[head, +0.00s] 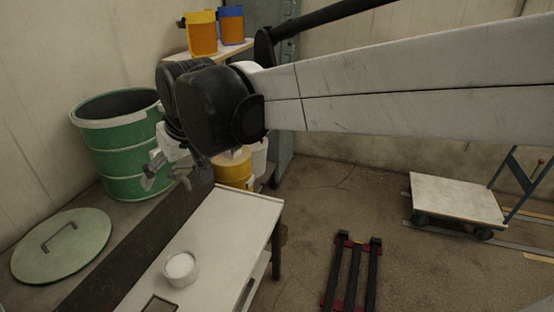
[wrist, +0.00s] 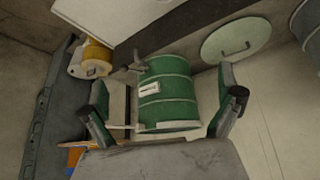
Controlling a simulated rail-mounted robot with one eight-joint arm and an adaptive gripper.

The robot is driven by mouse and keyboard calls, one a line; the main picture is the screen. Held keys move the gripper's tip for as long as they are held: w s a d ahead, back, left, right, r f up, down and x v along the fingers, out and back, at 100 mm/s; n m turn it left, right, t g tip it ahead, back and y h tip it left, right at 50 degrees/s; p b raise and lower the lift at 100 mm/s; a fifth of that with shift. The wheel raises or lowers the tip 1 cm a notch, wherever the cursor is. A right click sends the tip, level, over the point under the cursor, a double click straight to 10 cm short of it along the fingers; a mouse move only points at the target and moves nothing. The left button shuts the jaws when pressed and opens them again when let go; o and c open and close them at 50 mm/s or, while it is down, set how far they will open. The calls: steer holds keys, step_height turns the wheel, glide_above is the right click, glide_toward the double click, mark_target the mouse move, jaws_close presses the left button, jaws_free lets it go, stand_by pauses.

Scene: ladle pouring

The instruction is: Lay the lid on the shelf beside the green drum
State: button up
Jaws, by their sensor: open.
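The green drum (head: 122,160) stands upright at the left of the head view, its top open and dark inside. It also shows in the wrist view (wrist: 165,102), with a pale label on its side. The lid (head: 85,243), a flat pale green disc with a bar handle, lies flat near the drum, apart from it. It shows at the upper right of the wrist view (wrist: 250,31). My gripper (head: 166,176) is open and empty, in front of the drum's right side in the head view. The lid is well clear of its fingers.
A dark strip runs between the lid and a white bench (head: 228,215) carrying a white cup (head: 180,268). A yellow drum (head: 236,170) stands behind. Orange and blue containers (head: 203,35) sit on a high shelf.

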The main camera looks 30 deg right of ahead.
steer(key=s+d+f+m, duration=0.1)
steer(key=s+d+f, duration=0.1)
steer(key=s, duration=0.3)
steer(key=s+d+f+m+h, duration=0.1)
steer(key=s+d+f, duration=0.1)
steer(key=s+d, duration=0.3)
steer(key=s+d+f+m+t, duration=0.1)
steer(key=s+d+f, duration=0.2)
steer(key=s, duration=0.4)
steer(key=shift+s+d, duration=0.2)
steer(key=shift+d, duration=0.35)
